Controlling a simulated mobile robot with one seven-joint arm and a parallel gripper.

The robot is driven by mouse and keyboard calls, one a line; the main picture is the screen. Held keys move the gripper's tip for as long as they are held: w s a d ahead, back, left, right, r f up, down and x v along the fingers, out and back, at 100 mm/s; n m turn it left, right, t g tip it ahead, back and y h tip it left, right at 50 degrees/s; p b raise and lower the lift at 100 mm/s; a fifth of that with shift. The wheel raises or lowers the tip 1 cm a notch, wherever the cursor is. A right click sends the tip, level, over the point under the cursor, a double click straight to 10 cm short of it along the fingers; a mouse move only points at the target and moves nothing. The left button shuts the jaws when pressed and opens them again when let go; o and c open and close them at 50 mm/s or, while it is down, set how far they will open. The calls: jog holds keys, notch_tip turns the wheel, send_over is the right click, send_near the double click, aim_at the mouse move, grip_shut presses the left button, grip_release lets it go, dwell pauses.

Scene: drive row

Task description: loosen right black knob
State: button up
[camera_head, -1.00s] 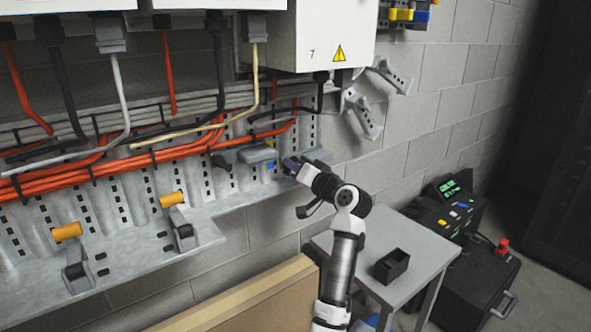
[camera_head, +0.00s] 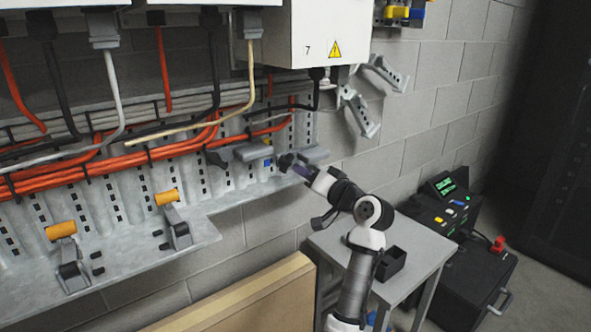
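A black knob (camera_head: 286,161) sits at the right end of the metal panel, beside a grey block. I take it as the right black knob.
Orange cables (camera_head: 110,163) run along the metal panel (camera_head: 215,237). Two orange-handled levers (camera_head: 167,197) stand on its lower ledge. A grey table (camera_head: 420,252) with a small black box (camera_head: 391,263) is below right. A wooden board (camera_head: 245,292) leans below the panel.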

jog(key=v, duration=0.7)
jog(key=shift+s, duration=0.1)
